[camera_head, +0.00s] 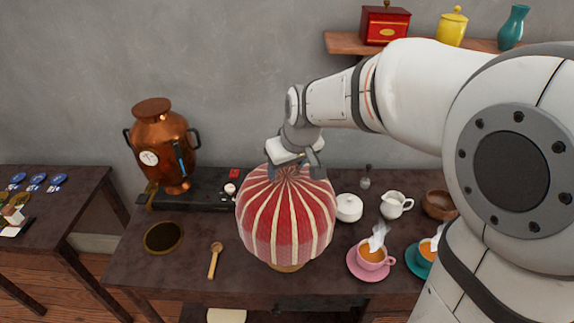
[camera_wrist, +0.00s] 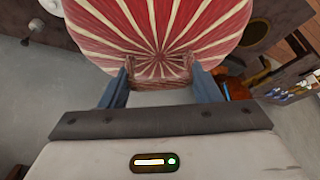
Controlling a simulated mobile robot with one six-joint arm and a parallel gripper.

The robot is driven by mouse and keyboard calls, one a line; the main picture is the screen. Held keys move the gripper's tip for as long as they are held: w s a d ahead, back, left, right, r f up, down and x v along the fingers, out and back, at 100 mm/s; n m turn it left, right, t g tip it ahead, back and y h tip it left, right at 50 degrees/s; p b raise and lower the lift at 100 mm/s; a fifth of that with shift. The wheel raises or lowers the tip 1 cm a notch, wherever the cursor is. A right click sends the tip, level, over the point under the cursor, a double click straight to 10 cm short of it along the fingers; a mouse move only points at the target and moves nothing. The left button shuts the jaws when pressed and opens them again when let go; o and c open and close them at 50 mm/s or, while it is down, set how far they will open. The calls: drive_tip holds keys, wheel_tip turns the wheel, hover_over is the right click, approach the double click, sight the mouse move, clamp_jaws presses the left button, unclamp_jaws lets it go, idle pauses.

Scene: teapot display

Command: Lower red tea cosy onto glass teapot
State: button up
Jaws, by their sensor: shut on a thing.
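The red tea cosy (camera_head: 286,218), striped with cream, is in the middle of the table in the head view. My gripper (camera_head: 294,168) is at its gathered top, shut on it. In the wrist view the cosy (camera_wrist: 160,25) fills the upper middle, and its top lies between the two blue fingers of my gripper (camera_wrist: 160,72). The cosy hangs upright over a small round wooden-coloured base (camera_head: 286,267) that shows below its lower edge. The glass teapot is not visible; whether it is inside the cosy I cannot tell.
A copper urn (camera_head: 163,145) stands behind left. A wooden spoon (camera_head: 215,261) and a dark round mat (camera_head: 163,237) lie left. A white lidded pot (camera_head: 349,208), a milk jug (camera_head: 396,205), a pink cup (camera_head: 372,256) and a teal cup (camera_head: 428,252) stand right.

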drive_tip(key=shift+f+b, duration=2.75)
drive_tip(key=shift+f, duration=0.75)
drive_tip(key=shift+f+b, duration=2.95)
drive_tip(key=shift+f, duration=0.3)
drive_tip(key=shift+f+b, duration=0.3)
drive_tip(key=shift+b, duration=0.15)
drive_tip(key=o, duration=1.4)
drive_tip(key=shift+o, duration=0.5)
